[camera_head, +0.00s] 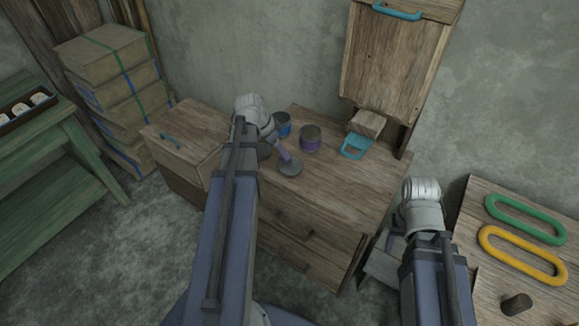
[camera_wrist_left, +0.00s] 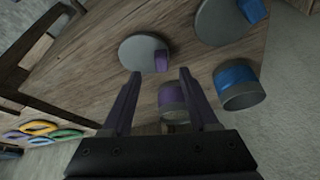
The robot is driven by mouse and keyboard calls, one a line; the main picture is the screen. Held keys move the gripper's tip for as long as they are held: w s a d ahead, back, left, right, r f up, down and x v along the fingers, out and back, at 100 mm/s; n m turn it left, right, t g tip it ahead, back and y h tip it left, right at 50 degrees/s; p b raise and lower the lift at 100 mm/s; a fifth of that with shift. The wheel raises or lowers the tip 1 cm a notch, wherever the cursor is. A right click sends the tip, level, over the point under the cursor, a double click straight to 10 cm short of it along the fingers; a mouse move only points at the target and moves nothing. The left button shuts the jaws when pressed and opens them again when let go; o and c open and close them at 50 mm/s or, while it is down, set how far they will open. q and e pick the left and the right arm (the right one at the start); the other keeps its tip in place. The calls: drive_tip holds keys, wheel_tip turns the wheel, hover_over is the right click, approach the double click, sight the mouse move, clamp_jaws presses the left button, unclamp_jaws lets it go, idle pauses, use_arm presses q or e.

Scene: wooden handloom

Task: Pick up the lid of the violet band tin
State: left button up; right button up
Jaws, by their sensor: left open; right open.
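The violet band tin (camera_head: 310,141) stands open on the wooden chest; it also shows in the left wrist view (camera_wrist_left: 171,97), partly behind a finger. Its lid, a grey disc (camera_wrist_left: 140,50) with a violet knob (camera_wrist_left: 161,60), lies flat on the chest top, and the disc shows in the head view (camera_head: 291,169). My left gripper (camera_wrist_left: 160,74) is open and empty, its fingertips pointing at the knob, one to each side of it in the picture. Whether they touch it I cannot tell. My right gripper (camera_head: 392,242) is low at the chest's right, mostly hidden by its wrist.
A blue band tin (camera_head: 283,127) stands beside the violet one. Its blue-knobbed lid (camera_wrist_left: 215,22) lies nearby. A teal-handled piece (camera_head: 355,148) is at the chest's back right. Green (camera_head: 525,219) and yellow (camera_head: 520,256) loops lie on the right table.

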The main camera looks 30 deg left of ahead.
sight(290, 164)
use_arm(q)
drive_tip(key=b+x, duration=0.4)
drive_tip(key=x, duration=0.1)
drive_tip(key=shift+w+a, duration=0.1)
drive_tip(key=shift+r, duration=0.1)
drive_tip(key=shift+c, duration=0.3)
clamp_jaws()
